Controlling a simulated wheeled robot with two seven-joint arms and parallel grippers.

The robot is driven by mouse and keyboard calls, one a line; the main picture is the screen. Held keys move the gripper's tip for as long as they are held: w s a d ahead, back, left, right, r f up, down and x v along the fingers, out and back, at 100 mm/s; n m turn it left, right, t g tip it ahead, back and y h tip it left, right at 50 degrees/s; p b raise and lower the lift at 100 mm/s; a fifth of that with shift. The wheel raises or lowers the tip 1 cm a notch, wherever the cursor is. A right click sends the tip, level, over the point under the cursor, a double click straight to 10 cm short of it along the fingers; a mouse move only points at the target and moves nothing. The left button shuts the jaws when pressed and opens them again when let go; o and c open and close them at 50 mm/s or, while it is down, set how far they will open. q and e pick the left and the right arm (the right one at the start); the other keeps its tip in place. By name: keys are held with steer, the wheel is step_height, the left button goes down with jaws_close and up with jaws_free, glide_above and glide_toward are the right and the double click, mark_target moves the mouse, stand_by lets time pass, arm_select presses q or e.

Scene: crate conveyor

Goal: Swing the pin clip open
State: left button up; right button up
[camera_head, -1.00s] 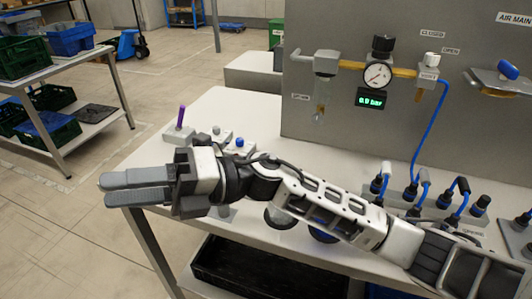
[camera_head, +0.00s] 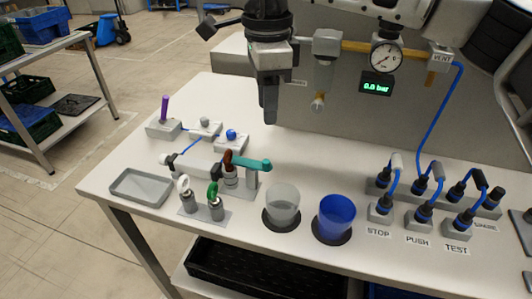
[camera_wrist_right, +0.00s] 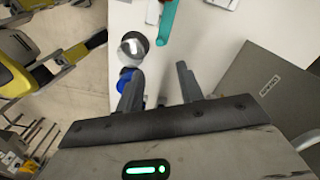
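Small fittings stand on the white bench, and I cannot tell for sure which is the pin clip. A post with a white ring (camera_head: 183,184) and a post with a green ring (camera_head: 213,190) share a small plate at the front left. Behind them a brown piece (camera_head: 228,160) sits by a teal lever (camera_head: 252,164), which also shows in the right wrist view (camera_wrist_right: 167,20). My right gripper (camera_head: 270,117) points down above the bench, behind these fittings and apart from them. In the right wrist view its fingers (camera_wrist_right: 158,90) are apart and empty. My left gripper is not in view.
A grey tray (camera_head: 141,188) lies at the left bench edge. A clear cup (camera_head: 284,200) and a blue cup (camera_head: 337,215) stand in front. Blocks with a purple pin (camera_head: 165,108) and a blue knob (camera_head: 231,134) stand behind. Hose plugs (camera_head: 418,213) fill the right.

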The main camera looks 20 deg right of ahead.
mark_target(267, 161)
step_height(267, 161, down, 12)
steer(key=shift+f+p, duration=0.25)
steer(key=shift+p, duration=0.45)
jaws_close()
